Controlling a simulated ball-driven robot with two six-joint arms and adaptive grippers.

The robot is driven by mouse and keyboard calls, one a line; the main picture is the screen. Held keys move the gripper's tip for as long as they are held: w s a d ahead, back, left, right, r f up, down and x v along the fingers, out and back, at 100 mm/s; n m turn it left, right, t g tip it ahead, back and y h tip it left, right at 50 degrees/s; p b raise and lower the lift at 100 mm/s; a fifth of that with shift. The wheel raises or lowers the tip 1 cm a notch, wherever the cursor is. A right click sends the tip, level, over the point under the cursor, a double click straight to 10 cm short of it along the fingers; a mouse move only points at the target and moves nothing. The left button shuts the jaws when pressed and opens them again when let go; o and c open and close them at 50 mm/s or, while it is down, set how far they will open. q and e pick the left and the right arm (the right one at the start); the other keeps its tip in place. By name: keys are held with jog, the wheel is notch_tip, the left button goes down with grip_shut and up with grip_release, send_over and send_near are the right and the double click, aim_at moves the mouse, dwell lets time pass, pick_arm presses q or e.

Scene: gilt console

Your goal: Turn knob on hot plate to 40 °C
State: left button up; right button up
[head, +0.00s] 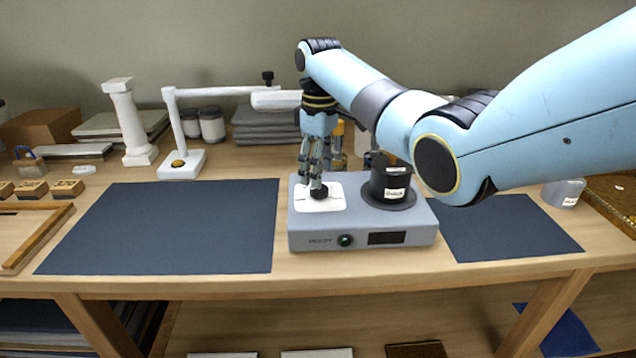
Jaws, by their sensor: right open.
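The hot plate (300,242) is a grey box on the wooden table, between two dark blue mats. A white panel (331,204) covers the left of its top, with a small black knob (319,192) on it. A dark display (387,238) and a small round dark-green part (345,240) are on its front face. A black pot (391,185) with a white label stands on the round plate at its right. My right gripper (314,184) points down, open, with its fingertips right at the knob; I cannot tell whether they touch it. My left gripper is not in view.
The left mat (165,228) and right mat (505,228) are bare. A white stand with an arm (182,163) is behind, left of the hot plate. Yellow-capped bottles (338,130) stand close behind my gripper. My right arm hides part of the back right.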

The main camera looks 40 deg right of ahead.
aim_at(319, 191)
notch_tip(319, 191, down, 4)
jog(key=shift+f, duration=0.1)
jog(key=c, duration=1.1)
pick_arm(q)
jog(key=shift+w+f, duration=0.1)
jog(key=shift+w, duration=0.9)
pick_arm(e)
jog(key=shift+c, duration=0.2)
